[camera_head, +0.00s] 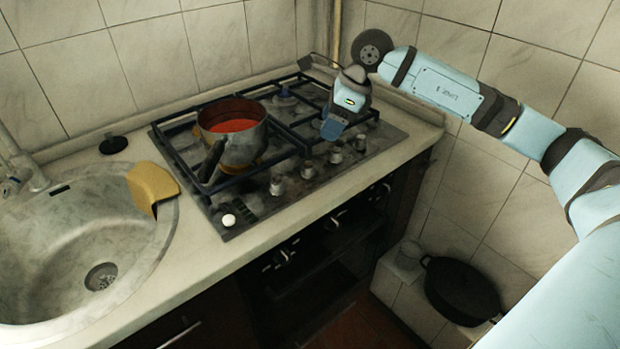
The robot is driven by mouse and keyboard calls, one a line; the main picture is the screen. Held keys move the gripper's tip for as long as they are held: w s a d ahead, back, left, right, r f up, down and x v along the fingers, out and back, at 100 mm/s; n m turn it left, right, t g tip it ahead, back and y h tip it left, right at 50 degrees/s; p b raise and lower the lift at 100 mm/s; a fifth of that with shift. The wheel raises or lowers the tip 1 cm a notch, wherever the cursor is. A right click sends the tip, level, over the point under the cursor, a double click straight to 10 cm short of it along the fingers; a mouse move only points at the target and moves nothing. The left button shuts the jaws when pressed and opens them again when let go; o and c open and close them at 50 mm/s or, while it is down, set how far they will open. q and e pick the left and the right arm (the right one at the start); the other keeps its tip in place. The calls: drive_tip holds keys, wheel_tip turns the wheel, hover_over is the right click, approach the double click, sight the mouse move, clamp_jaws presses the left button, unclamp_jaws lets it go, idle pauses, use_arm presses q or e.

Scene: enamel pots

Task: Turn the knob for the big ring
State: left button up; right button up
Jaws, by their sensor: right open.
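The hob (240,203) is a dark, worn gas cooktop with black grates. A row of metal knobs runs along its front right side: one at the near end (277,185), two in the middle (307,169) (336,155), and one at the far end (360,143). I cannot tell which knob belongs to the big ring. My right gripper (333,129) points down over the right part of the hob, just behind the two far knobs, with its jaws open. It appears to hold nothing. My left gripper is not in view.
An enamel pot (243,150) with red inside stands on the left of the hob, its dark handle toward the front. A white button (228,220) is at the near corner. A sink (60,240) with a yellow cloth (152,184) lies left. A black pan (462,290) sits low right.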

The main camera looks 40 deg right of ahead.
sight(311, 163)
drive_tip(key=x, duration=0.8)
drive_tip(key=d+b+x, duration=0.1)
drive_tip(key=x, duration=0.4)
drive_tip(key=shift+w+d+f, duration=0.1)
drive_tip(key=shift+w+f, duration=0.1)
drive_tip(key=shift+f, duration=0.05)
drive_tip(key=c, duration=0.9)
